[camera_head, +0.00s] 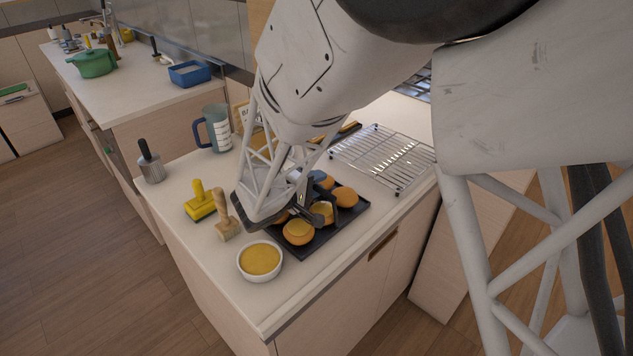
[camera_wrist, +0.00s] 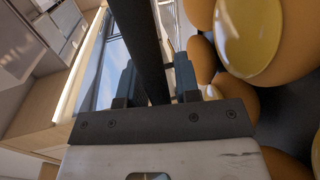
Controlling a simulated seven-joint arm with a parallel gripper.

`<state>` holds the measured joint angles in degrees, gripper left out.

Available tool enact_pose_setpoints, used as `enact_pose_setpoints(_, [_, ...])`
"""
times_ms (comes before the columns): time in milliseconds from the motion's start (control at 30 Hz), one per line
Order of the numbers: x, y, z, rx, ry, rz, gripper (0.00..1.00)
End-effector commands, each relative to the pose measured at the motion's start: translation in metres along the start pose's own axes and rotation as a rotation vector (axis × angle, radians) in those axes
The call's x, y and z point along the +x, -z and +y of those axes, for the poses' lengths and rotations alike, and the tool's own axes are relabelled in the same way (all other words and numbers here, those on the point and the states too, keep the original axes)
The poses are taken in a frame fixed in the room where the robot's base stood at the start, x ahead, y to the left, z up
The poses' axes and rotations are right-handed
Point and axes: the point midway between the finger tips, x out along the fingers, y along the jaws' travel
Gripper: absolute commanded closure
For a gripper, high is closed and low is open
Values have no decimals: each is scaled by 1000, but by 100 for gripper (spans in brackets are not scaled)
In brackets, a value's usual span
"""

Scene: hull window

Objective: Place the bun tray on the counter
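The bun tray (camera_head: 352,209) is dark and shallow and carries several golden-brown buns with yellow tops. It appears to lie flat on the pale counter (camera_head: 205,264), near its front right edge. My gripper (camera_head: 320,196) reaches down over the tray, and its wrist hides the tray's left part. In the wrist view, a dark bar, apparently the tray's rim (camera_wrist: 145,35), runs between the two fingers of my gripper (camera_wrist: 155,80). Buns (camera_wrist: 255,40) fill the right side there. Whether both fingers press on the rim is not clear.
A wire cooling rack (camera_head: 385,155) stands behind the tray. A white bowl of yellow filling (camera_head: 260,259), a yellow brush (camera_head: 200,203), a wooden-handled tool (camera_head: 226,220) and a measuring jug (camera_head: 216,128) stand left of it. The counter's front left corner is clear.

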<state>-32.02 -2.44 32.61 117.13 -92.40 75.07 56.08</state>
Motion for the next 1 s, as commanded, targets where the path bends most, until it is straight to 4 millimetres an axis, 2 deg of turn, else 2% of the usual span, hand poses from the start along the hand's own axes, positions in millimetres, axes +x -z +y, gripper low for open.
enact_pose_setpoints(33, [0, 0, 0, 0, 0, 0, 62])
enact_pose_setpoints(100, [0, 0, 0, 0, 0, 0, 52])
enact_pose_setpoints(567, [-2, 0, 3, 0, 0, 1, 52])
enact_pose_setpoints(767, [-15, 0, 3, 0, 0, 2, 52])
enact_pose_setpoints(1000, [-40, 0, 3, 0, 0, 2, 52])
